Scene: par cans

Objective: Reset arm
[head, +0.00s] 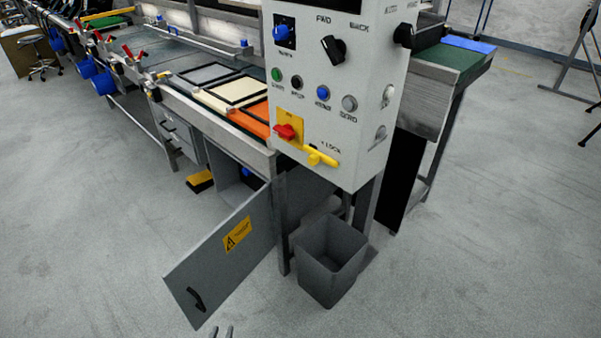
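My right gripper is not in view.
A grey control box (345,100) with knobs and a yellow lever (322,158) stands at the workbench end. A grey bin (328,265) is on the floor below. A conveyor (455,60) stands behind right.

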